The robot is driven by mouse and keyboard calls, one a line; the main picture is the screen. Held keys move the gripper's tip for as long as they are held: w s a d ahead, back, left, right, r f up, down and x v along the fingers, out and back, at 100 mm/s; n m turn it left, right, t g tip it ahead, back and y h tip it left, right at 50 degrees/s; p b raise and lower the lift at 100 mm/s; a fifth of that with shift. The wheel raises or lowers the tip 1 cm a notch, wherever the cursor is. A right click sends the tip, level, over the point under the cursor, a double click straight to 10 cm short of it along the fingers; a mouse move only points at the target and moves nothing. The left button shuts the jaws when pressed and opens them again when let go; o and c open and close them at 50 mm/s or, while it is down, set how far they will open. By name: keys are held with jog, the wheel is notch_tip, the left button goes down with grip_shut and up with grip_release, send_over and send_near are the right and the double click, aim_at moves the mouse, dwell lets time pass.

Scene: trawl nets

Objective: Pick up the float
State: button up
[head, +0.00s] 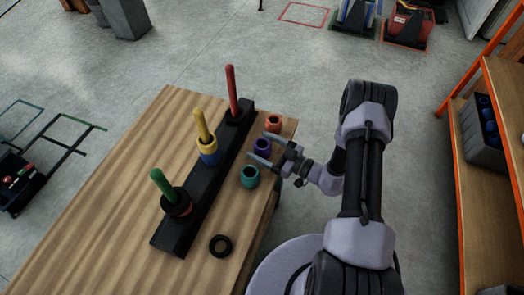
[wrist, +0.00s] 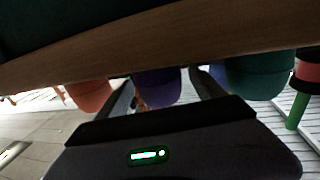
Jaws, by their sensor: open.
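Three cup-shaped floats stand in a row on the wooden table (head: 110,180): orange (head: 274,122), purple (head: 262,146) and teal (head: 250,177). The task does not say which one is meant. My gripper (head: 259,147) is open, reaching in from the right, with a finger on each side of the purple float. In the wrist view, the purple float (wrist: 157,88) shows between the two fingers (wrist: 160,92), with orange (wrist: 88,95) to the left and teal (wrist: 255,80) to the right. I cannot tell whether either finger touches the purple float.
Left of the floats, a black rack (head: 212,190) carries red (head: 232,90), yellow (head: 201,124) and green (head: 162,184) pegs. Rings sit on the yellow and green pegs. A black ring (head: 220,246) lies near the table's right edge. An orange-framed shelf (head: 482,150) stands at far right.

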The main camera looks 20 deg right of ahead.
aim_at(262, 139)
jog(key=shift+r, duration=0.1)
jog(key=c, duration=1.5)
jog(key=shift+o, duration=0.2)
jog(key=shift+r+p, duration=0.45)
jog(key=shift+r, duration=0.1)
notch_tip(262, 139, up, 3)
jog(key=shift+f+p, duration=0.15)
jog(key=shift+p, duration=0.6)
jog(key=s+d+r+p, duration=0.1)
jog(key=s+d+p, duration=0.1)
jog(key=s, duration=1.3)
jog(key=shift+s+d+p, duration=0.25)
jog(key=shift+s+p, duration=0.15)
jog(key=shift+p, duration=0.25)
